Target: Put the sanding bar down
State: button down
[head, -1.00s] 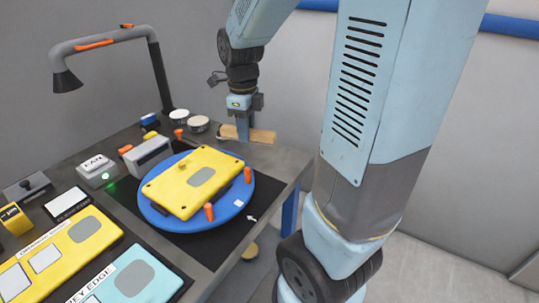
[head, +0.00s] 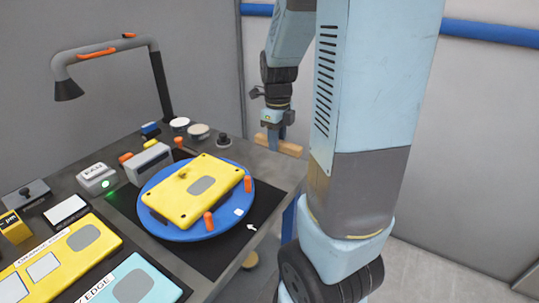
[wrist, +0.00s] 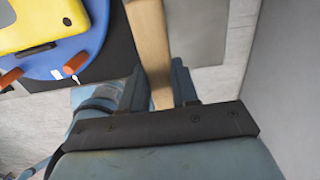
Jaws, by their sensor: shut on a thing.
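The sanding bar (head: 290,148) is a light wooden bar. My gripper (head: 279,132) is shut on it at the far right corner of the workbench (head: 262,168). In the wrist view, the bar (wrist: 150,45) runs up from between my gripper's fingers (wrist: 158,90), partly over the grey bench top, with floor beside the bench edge. I cannot tell whether the bar touches the bench. The fingers hide part of the bar.
A blue turntable (head: 232,212) with a yellow panel (head: 190,195) and orange pegs stands left of the bar. A black knob (head: 224,141) and pale round discs (head: 199,131) sit behind it. A wall rises close behind the bench.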

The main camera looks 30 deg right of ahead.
send_over(270, 162)
jog(key=f, duration=0.4)
jog(key=s+f, duration=0.1)
jog(key=f, duration=0.1)
jog(key=shift+a, duration=0.15)
jog(key=shift+w+f, duration=0.5)
jog(key=shift+f, duration=1.55)
jog(key=c, duration=0.8)
grip_release()
jog(key=shift+f, duration=0.1)
jog(key=shift+c, duration=0.2)
